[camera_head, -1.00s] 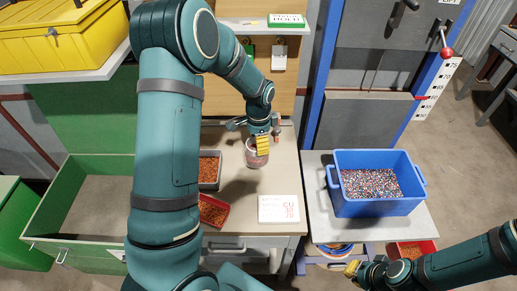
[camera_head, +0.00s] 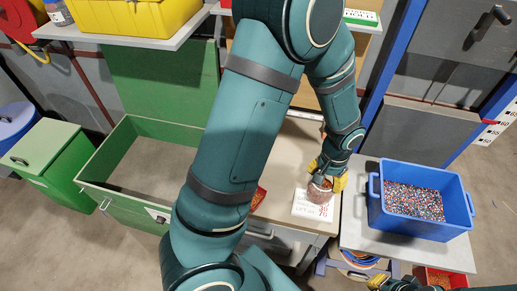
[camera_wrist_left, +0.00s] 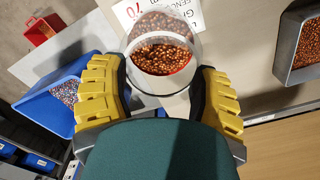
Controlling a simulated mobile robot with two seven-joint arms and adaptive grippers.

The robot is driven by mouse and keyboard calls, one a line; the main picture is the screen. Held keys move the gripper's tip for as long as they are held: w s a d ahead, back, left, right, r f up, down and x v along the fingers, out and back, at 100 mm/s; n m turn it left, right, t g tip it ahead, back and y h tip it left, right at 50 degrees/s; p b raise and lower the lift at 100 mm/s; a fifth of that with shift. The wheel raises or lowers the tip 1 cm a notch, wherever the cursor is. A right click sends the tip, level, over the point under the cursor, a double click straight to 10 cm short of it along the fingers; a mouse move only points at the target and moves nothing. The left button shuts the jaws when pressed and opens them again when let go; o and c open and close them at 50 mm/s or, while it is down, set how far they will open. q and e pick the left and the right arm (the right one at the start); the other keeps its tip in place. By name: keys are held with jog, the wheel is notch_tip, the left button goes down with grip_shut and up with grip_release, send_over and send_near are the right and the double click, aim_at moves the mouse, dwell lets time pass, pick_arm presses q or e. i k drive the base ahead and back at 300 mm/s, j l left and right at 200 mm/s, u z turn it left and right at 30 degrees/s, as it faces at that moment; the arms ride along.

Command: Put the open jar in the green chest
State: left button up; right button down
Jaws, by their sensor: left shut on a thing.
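The open jar (camera_head: 320,190), clear with copper-coloured granules inside, is held between the yellow fingers of my left gripper (camera_head: 326,184). In the left wrist view the jar (camera_wrist_left: 162,50) sits mouth toward the camera, with the left gripper (camera_wrist_left: 160,88) shut around it. My right gripper (camera_head: 377,283) barely shows at the bottom edge.
A blue crate (camera_head: 375,205) of mixed granules stands on a table at right. A shelf with a yellow box (camera_head: 135,15) overhangs behind the chest.

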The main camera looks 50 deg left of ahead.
aim_at(159, 180)
jog(key=k, duration=0.6)
jog(key=k+j, duration=0.5)
jog(key=j, duration=0.15)
jog(key=k+j, duration=0.1)
jog(key=j, duration=0.3)
jog(key=k+j, duration=0.1)
jog(key=j, duration=0.25)
jog(key=i+j, duration=0.1)
jog(key=j, duration=0.25)
jog(key=i+j, duration=0.1)
jog(key=j, duration=0.25)
jog(key=i+j+u, duration=0.1)
jog(key=j, duration=0.25)
